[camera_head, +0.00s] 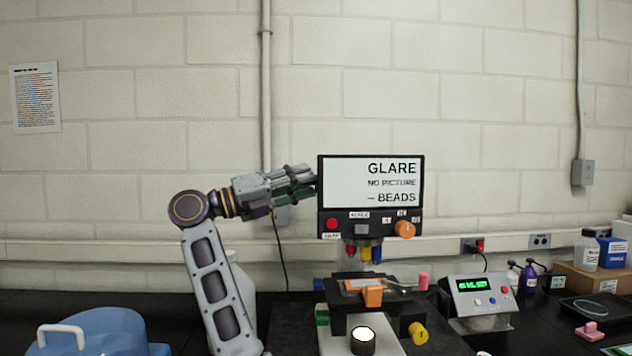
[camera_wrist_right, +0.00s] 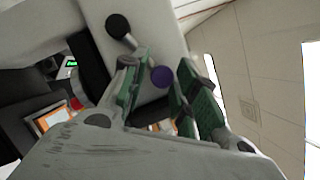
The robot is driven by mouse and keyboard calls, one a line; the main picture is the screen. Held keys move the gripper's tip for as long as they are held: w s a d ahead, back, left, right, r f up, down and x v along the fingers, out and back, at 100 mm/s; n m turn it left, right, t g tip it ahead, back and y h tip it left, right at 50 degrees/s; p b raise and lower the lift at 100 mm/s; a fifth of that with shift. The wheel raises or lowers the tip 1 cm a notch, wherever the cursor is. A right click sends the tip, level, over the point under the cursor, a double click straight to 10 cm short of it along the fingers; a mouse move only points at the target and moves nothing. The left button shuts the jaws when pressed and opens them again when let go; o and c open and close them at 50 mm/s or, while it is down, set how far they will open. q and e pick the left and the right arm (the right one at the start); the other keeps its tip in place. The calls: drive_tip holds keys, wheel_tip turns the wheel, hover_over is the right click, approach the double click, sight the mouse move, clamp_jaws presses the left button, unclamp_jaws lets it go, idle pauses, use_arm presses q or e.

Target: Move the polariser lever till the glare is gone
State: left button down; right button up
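The screen (camera_head: 371,184) on the microscope reads "GLARE", "NO PICTURE" and "– BEADS". My right gripper (camera_head: 309,183) is at the screen's left edge, level with it. In the right wrist view my right gripper (camera_wrist_right: 163,78) is open, its green-padded fingers on either side of a purple round knob (camera_wrist_right: 161,77). Whether a pad touches it I cannot tell. A black ball-ended lever (camera_wrist_right: 118,27) stands out from the pale body just beyond. No label shows which is the polariser lever; neither shows in the head view. My left gripper is out of view.
Below the screen are a red button (camera_head: 332,224), an orange knob (camera_head: 404,229) and the stage with an orange piece (camera_head: 372,295). A meter box (camera_head: 481,300) stands right, a blue container (camera_head: 88,333) left. Bottles and a black tray (camera_head: 597,308) are far right.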

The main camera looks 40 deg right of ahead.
drive_tip(key=shift+d+r, duration=0.1)
drive_tip(key=shift+d, duration=0.2)
drive_tip(key=shift+c, duration=0.6)
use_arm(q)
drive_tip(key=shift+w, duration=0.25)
use_arm(e)
clamp_jaws()
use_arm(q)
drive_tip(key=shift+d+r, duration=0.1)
use_arm(e)
drive_tip(key=shift+d+r, duration=0.1)
